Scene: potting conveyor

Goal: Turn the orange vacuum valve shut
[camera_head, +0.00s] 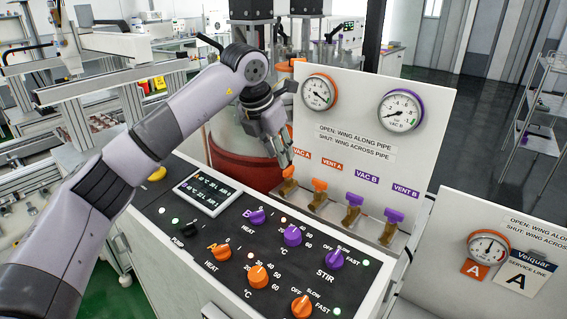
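The orange VAC A valve (288,172) is the leftmost in a row of valves below the white gauge panel (350,150). Its wing is partly hidden by my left gripper (284,158), whose fingertips are right at it. I cannot tell whether the fingers are closed on the wing, nor which way the wing points. The panel reads that the wing along the pipe is open and across it is shut. The orange-rimmed gauge (319,92) is above. My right gripper is not in view.
Beside it stand the orange VENT A valve (319,185), purple VAC B valve (354,199) and purple VENT B valve (393,215). A dark console (215,235) with several knobs lies in front. A vessel with a red base (243,172) stands behind my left arm.

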